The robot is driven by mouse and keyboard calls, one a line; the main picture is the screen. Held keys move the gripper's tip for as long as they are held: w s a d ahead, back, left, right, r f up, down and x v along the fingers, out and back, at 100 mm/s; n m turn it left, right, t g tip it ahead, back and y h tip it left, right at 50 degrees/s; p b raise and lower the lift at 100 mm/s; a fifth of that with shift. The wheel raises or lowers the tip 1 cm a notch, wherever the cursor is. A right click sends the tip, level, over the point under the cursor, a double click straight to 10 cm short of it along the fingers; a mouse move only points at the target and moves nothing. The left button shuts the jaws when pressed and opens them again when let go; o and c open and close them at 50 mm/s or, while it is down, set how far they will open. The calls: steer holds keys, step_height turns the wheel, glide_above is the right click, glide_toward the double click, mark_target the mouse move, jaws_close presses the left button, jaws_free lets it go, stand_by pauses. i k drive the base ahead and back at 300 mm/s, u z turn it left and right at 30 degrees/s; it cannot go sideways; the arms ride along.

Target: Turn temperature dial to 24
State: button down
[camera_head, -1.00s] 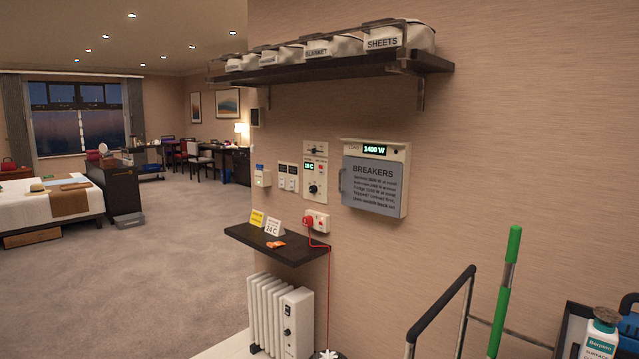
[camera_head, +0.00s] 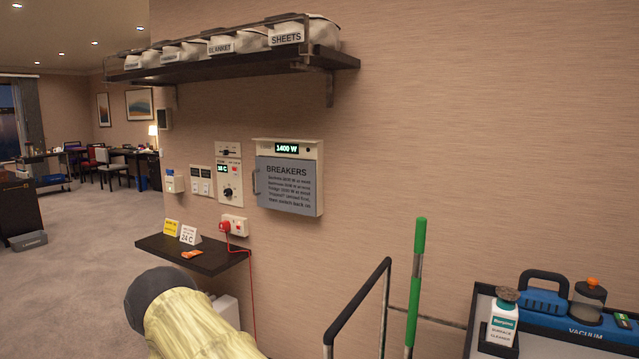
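The temperature dial (camera_head: 228,193) is a black round knob on a pale wall panel (camera_head: 221,170), left of the breaker box. A small green display (camera_head: 222,168) sits above the dial; its digits are too small to read surely. A white card (camera_head: 188,235) reading "24 C" stands on the dark shelf below the panel. My arm, with a yellow sleeve, shows at the bottom, below the shelf and well apart from the dial. My gripper is not in view.
The breaker box (camera_head: 289,177) reads 1400 W. The dark wall shelf (camera_head: 213,261) juts out below the dial, with a red plug (camera_head: 225,227) and cord beside it. A cart with a black handle (camera_head: 357,306), green pole (camera_head: 416,285) and vacuum (camera_head: 590,327) stands right. Open carpet lies left.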

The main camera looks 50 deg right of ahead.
mark_target(228, 193)
steer(key=z, duration=1.15)
steer(key=i, duration=0.5)
steer(key=k, duration=0.4)
steer(key=u, duration=0.7)
steer(key=i, duration=1.7)
steer(key=z, duration=0.4)
